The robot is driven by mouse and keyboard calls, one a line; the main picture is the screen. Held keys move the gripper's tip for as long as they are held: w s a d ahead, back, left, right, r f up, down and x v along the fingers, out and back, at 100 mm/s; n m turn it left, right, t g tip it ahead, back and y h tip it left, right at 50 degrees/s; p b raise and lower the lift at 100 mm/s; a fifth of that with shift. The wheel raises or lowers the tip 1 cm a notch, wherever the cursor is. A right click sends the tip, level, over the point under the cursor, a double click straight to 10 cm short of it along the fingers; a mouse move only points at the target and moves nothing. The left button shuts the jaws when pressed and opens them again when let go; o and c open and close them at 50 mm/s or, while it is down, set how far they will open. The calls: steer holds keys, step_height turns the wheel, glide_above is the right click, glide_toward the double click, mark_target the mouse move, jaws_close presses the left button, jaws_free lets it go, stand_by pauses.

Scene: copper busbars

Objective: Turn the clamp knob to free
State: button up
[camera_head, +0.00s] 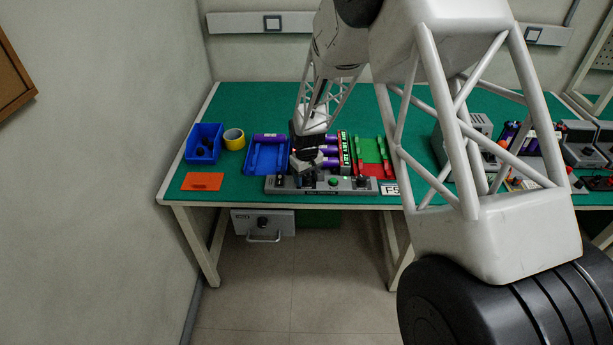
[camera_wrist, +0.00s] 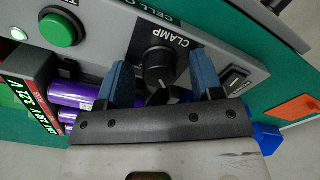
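The clamp knob (camera_wrist: 158,64) is a round black knob on the grey control panel (camera_wrist: 218,58), beside the white word CLAMP. My gripper (camera_wrist: 160,60) is open, its two blue fingers spread to the left and right of the knob in the wrist view. Gaps show between the fingers and the knob; I cannot tell how far down the fingertips reach. In the head view my gripper (camera_head: 304,163) is over the left part of the panel (camera_head: 350,186) at the bench's front edge. The knob cannot be made out clearly there.
A green button (camera_wrist: 58,30) is left of the knob, and a black rocker switch (camera_wrist: 236,78) is right. Purple cells (camera_wrist: 75,95) lie close to the left finger. A blue tray (camera_head: 252,168), blue bin (camera_head: 190,155), yellow tape roll (camera_head: 234,139) and orange card (camera_head: 203,181) are left.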

mark_target(307, 176)
steer(key=shift+r, duration=0.15)
steer(key=shift+r, duration=3.75)
steer(key=shift+s+d+r, duration=0.15)
steer(key=shift+d+r, duration=0.05)
steer(key=shift+r, duration=0.3)
steer(key=s+d+r+m+t, duration=0.1)
steer(key=s+d+r+m, duration=0.1)
steer(key=s+d+r, duration=0.55)
steer(key=s+d+r+m, duration=0.1)
steer(key=s+d+r, duration=0.3)
steer(key=s+r, duration=0.55)
steer(key=s+d+r+m, duration=0.1)
steer(key=s+d+r, duration=0.1)
steer(key=s, duration=0.6)
steer(key=s+d+r+m+t, duration=0.1)
steer(key=s+d+r, duration=0.2)
steer(key=s, duration=0.6)
steer(key=s+d+r+m, duration=0.2)
steer(key=s+d+r, duration=0.1)
steer(key=s, duration=0.5)
steer(key=shift+s+d+r+t, duration=0.2)
steer(key=shift+s+d+t, duration=0.05)
steer(key=shift+s+t, duration=0.1)
